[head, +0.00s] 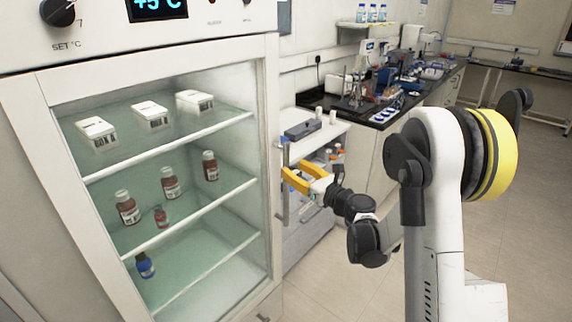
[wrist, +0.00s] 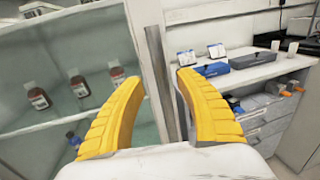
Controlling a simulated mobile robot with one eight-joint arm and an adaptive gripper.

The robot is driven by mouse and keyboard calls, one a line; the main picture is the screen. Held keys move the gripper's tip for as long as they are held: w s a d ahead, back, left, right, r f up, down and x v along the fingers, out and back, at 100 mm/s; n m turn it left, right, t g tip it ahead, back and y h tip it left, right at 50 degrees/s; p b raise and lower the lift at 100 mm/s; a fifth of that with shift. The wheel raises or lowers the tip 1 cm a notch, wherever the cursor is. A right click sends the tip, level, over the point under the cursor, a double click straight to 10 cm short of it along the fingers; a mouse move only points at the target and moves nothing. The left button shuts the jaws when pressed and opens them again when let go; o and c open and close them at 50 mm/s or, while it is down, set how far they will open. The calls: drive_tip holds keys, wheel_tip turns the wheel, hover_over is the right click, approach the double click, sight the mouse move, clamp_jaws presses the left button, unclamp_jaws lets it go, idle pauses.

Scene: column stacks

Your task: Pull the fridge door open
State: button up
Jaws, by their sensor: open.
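The fridge door (head: 95,180) is a glass pane in a white frame and looks closed, with bottles and boxes visible behind it. Its handle (head: 285,205) is a vertical grey metal bar on the right side of the frame. My gripper (head: 291,179) is at the handle's mid-height, its yellow fingers open. In the wrist view the handle (wrist: 158,70) stands upright between the two spread fingertips of my gripper (wrist: 158,78), with a gap on each side. I cannot tell how deep the bar sits between the fingers.
A control panel (head: 185,25) reading +5 °C is above the door. Right of the fridge is a white shelf unit (head: 325,130) with boxes and bottles, close to my gripper. A black-topped bench (head: 385,115) with lab equipment runs behind. Floor (head: 530,200) at the right is clear.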

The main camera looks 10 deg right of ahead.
sight(288, 164)
drive_tip(key=shift+b+x, duration=0.3)
drive_tip(key=shift+x, duration=2)
clamp_jaws()
